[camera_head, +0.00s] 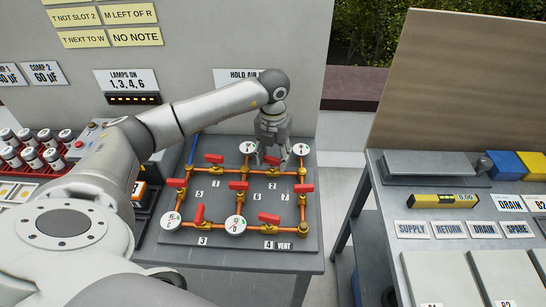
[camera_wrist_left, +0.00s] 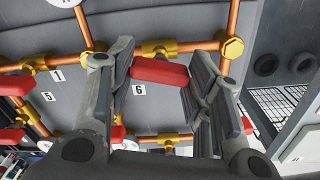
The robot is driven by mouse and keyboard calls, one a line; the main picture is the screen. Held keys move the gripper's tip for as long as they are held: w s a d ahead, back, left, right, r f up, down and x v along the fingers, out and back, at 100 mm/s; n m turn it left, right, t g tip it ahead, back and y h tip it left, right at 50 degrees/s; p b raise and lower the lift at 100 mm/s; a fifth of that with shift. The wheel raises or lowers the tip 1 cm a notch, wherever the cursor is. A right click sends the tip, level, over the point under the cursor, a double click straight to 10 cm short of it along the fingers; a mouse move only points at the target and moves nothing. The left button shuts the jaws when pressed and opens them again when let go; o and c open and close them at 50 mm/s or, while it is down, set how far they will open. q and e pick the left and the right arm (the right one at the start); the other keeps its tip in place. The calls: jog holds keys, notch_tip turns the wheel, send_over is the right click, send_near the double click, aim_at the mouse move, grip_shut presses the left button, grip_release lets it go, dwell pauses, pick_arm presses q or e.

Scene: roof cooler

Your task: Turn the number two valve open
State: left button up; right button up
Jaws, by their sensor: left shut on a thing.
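The number two valve is on the upper right pipe run of the grey board (camera_head: 306,245), above the label 2 (camera_head: 272,186). Its red handle (camera_head: 271,160) shows between the fingers of my left gripper (camera_head: 274,158), which comes down from above. In the left wrist view the red handle (camera_wrist_left: 160,72) lies between the two fingers, roughly in line with the pipe behind it, beside a brass fitting (camera_wrist_left: 158,48). My left gripper is shut on this handle. The fingers hide part of the valve. My right gripper is not in view.
Other red handles stand close by: valve 1 (camera_head: 214,158), valve 6 (camera_head: 238,185) and valve 7 (camera_head: 304,188). White round gauges (camera_head: 302,149) sit at pipe corners. A second table with labels and a yellow level (camera_head: 445,201) stands at the right, across a gap.

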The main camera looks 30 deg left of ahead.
aim_at(273, 158)
pick_arm(q)
jog(key=shift+n, duration=0.5)
jog(key=o, duration=1)
notch_tip(273, 158, up, 12)
jog(key=shift+r, duration=0.1)
dwell(0.5)
